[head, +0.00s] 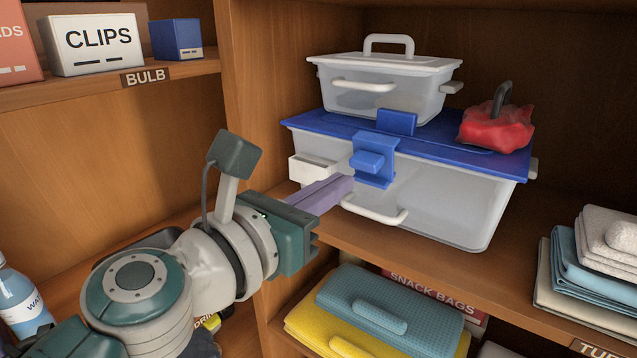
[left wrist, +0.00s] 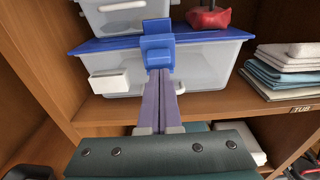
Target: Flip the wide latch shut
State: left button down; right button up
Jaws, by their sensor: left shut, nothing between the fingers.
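The wide blue latch (head: 374,160) is on the front of a clear storage box (head: 450,205) with a blue lid (head: 345,127). The latch lies against the box front, below the lid edge, and also shows in the left wrist view (left wrist: 157,50). My left gripper (head: 345,186) has its purple fingers shut and empty. Their tips are just below and left of the latch in the head view; I cannot tell whether they touch it. In the left wrist view the fingertips (left wrist: 160,76) point at the lower part of the latch. My right gripper is not in view.
A smaller clear box (head: 385,85) with a white handle and a red bag (head: 497,128) rest on the blue lid. Folded towels (head: 590,265) lie at right. Blue and yellow cloths (head: 390,310) are on the shelf below. A wooden upright stands left of the box.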

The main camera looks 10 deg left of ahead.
pick_arm(q)
jog(key=s+a+r+p, duration=0.2)
jog(key=s+r, duration=0.3)
jog(key=s, duration=0.3)
jog(key=shift+a+r, duration=0.15)
jog(key=shift+a, duration=0.45)
